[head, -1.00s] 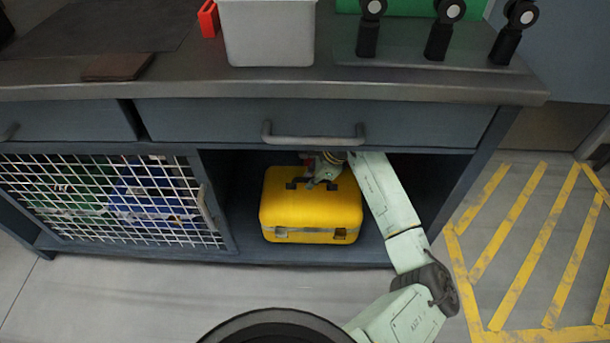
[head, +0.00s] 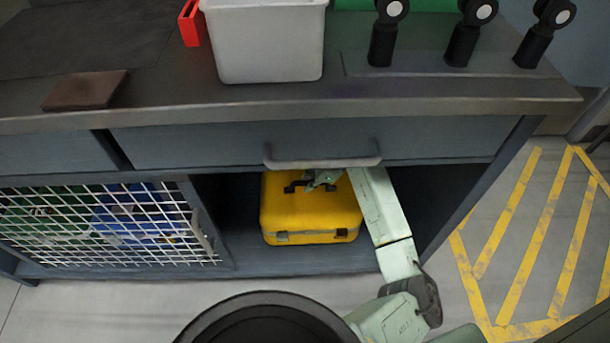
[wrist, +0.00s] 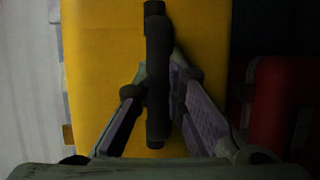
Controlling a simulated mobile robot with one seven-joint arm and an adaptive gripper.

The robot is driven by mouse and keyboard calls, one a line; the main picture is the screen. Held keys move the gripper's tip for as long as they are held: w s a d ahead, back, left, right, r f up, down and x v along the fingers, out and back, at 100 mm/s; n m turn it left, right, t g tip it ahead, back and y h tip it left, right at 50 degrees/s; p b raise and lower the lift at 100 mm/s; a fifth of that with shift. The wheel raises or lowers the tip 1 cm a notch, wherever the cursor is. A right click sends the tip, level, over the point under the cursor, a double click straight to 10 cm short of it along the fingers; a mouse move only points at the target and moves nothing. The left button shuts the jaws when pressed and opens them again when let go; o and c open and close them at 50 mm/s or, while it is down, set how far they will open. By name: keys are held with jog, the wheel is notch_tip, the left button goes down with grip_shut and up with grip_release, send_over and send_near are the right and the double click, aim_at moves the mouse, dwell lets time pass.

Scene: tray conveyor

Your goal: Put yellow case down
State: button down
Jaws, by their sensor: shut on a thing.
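The yellow case (head: 310,212) sits in the open shelf bay under the workbench, upright, with its two latches facing the front. It also fills much of the wrist view (wrist: 100,75). Its black handle (wrist: 158,60) runs up the middle of the wrist view. My gripper (wrist: 160,95) is shut on that handle, with one finger on each side. In the head view my gripper (head: 322,180) is at the case top, partly hidden under the drawer front. Whether the case's underside touches the shelf floor cannot be made out.
The drawer (head: 320,140) with its bar handle overhangs the bay. A wire mesh door (head: 100,228) stands left of the case. A red object (wrist: 265,105) is beside the case in the wrist view. The shelf floor (head: 335,260) shows bare in front.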

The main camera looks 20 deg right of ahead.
dwell(0.3)
jog(key=c, duration=1.7)
grip_release()
jog(key=shift+o, duration=0.2)
jog(key=shift+r, duration=0.1)
jog(key=shift+s+d+r, duration=0.1)
jog(key=shift+d+r, duration=0.05)
jog(key=shift+r, duration=0.1)
jog(key=v, duration=0.2)
jog(key=shift+s+d+r, duration=0.2)
jog(key=shift+d+r, duration=0.05)
jog(key=shift+d, duration=0.1)
jog(key=s+d, duration=0.2)
jog(key=d, duration=0.1)
jog(key=s+d, duration=0.2)
jog(key=d, duration=0.1)
jog(key=s+d+b, duration=0.1)
jog(key=s+d, duration=0.1)
jog(key=d, duration=0.1)
jog(key=shift+s+f, duration=0.1)
jog(key=shift+s, duration=0.25)
